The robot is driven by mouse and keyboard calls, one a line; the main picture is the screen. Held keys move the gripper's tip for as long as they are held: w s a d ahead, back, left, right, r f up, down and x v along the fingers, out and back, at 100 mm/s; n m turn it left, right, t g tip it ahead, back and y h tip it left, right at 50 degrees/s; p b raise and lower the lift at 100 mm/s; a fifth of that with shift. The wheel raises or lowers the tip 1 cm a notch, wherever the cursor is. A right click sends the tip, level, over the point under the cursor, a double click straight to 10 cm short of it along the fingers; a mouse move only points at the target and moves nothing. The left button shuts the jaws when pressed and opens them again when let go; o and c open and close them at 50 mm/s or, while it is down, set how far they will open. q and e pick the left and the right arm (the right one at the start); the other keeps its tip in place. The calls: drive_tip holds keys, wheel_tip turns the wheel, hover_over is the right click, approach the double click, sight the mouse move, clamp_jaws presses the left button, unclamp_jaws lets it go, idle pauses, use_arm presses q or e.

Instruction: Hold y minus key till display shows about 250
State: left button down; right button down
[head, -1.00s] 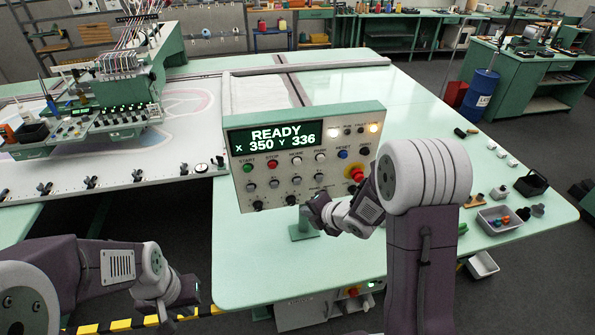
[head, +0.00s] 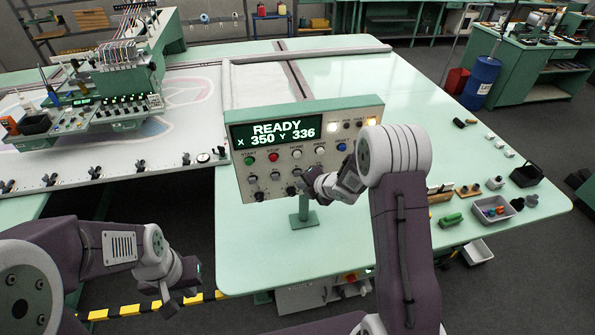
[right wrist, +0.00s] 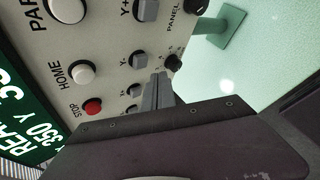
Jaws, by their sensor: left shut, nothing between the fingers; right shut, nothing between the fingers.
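The control panel (head: 240,165) stands on a post on the green table. Its display (head: 275,131) reads READY, X 350, Y 336. In the right wrist view the panel is turned on its side. There the Y minus key (right wrist: 140,61) is a small grey key beside its label. My right gripper (right wrist: 160,76) is shut and empty, its tips just beside that key in the picture; I cannot tell whether they touch the panel. In the head view my right gripper (head: 298,185) is over the panel's lower keys. My left gripper (head: 168,300) is low at left, shut and empty.
The right wrist view also shows the Y plus key (right wrist: 146,9), the white HOME button (right wrist: 83,72) and the red STOP button (right wrist: 93,107). A dark knob (right wrist: 174,63) is close to the right gripper tips. A parts tray (head: 518,213) sits at the table's right.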

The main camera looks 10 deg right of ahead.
drive_tip(key=shift+w, duration=0.65)
drive_tip(key=shift+w, duration=0.1)
idle(1.5)
drive_tip(key=shift+w, duration=0.35)
drive_tip(key=shift+w+p, duration=0.45)
drive_tip(key=shift+w, duration=0.05)
idle(0.6)
idle(3.2)
drive_tip(key=shift+s+b, duration=0.75)
drive_tip(key=shift+s, duration=0.2)
